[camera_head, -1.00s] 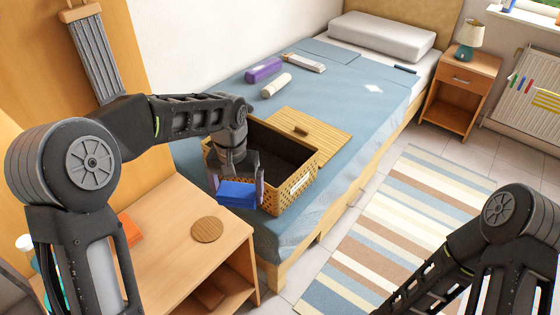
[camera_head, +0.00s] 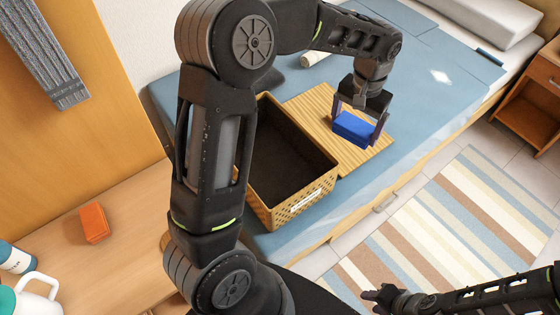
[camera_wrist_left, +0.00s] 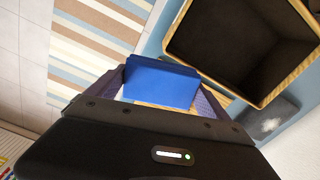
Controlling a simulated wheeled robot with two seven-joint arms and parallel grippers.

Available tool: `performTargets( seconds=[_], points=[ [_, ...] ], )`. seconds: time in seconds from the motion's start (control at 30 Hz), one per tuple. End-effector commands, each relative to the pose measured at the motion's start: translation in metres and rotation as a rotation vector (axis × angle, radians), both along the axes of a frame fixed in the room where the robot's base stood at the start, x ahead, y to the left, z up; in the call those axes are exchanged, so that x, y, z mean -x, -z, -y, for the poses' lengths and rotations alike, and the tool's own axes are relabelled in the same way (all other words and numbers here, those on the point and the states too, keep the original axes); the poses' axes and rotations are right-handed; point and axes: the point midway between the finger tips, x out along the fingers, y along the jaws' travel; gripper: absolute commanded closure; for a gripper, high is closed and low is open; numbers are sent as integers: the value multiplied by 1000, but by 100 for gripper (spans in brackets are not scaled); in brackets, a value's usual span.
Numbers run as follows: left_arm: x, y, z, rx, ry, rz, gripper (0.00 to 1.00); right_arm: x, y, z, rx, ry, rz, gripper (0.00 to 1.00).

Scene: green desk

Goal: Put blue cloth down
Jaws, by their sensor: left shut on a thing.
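The blue cloth (camera_head: 353,127) is a folded blue block. My left gripper (camera_head: 358,124) is shut on it, one finger at each side, over the slatted wooden lid (camera_head: 312,108) on the bed. I cannot tell whether the cloth touches the lid. In the left wrist view the cloth (camera_wrist_left: 158,82) sits between the fingers of my left gripper (camera_wrist_left: 160,92), beside the dark open basket (camera_wrist_left: 262,97). My right gripper (camera_head: 385,296) is low at the right, over the floor, and whether it is open is unclear.
The woven basket (camera_head: 290,207) stands open on the bed (camera_head: 425,120), left of the lid; its visible inside looks empty. An orange block (camera_head: 94,222) and a white jug (camera_head: 38,292) are on the desk (camera_head: 115,190). A striped rug (camera_head: 470,215) lies on the floor.

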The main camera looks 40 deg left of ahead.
Motion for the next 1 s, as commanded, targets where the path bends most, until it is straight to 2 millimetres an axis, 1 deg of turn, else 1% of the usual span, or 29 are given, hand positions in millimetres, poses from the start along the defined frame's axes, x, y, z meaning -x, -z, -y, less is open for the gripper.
performTargets(
  seconds=[0.23,0.3,0.37,0.47,0.57,0.6,0.67,0.7,0.8,0.9,1.0],
  points=[
    [0,1,-2,0,1,0,48,0,1,0,0,0,0,64],
    [2,7,-7,0,6,-1,48,0,4,0,0,0,0,64],
    [4,15,-16,0,16,-2,48,0,8,0,0,0,0,64],
    [11,37,-41,1,44,-3,48,0,19,0,0,0,0,64],
    [23,67,-76,2,91,-4,48,0,33,0,0,0,0,64],
    [30,80,-91,2,112,-4,48,0,39,0,0,0,0,64],
    [42,99,-112,2,146,-4,48,0,48,0,0,0,0,64],
    [50,111,-126,2,168,-4,48,0,53,0,0,-1,0,64],
    [71,135,-155,2,220,-3,48,0,64,0,0,-1,0,64],
    [86,150,-173,1,257,-2,48,0,70,0,0,-1,0,64],
    [93,155,-181,0,278,0,48,0,71,0,0,-1,0,64]
  ],
)
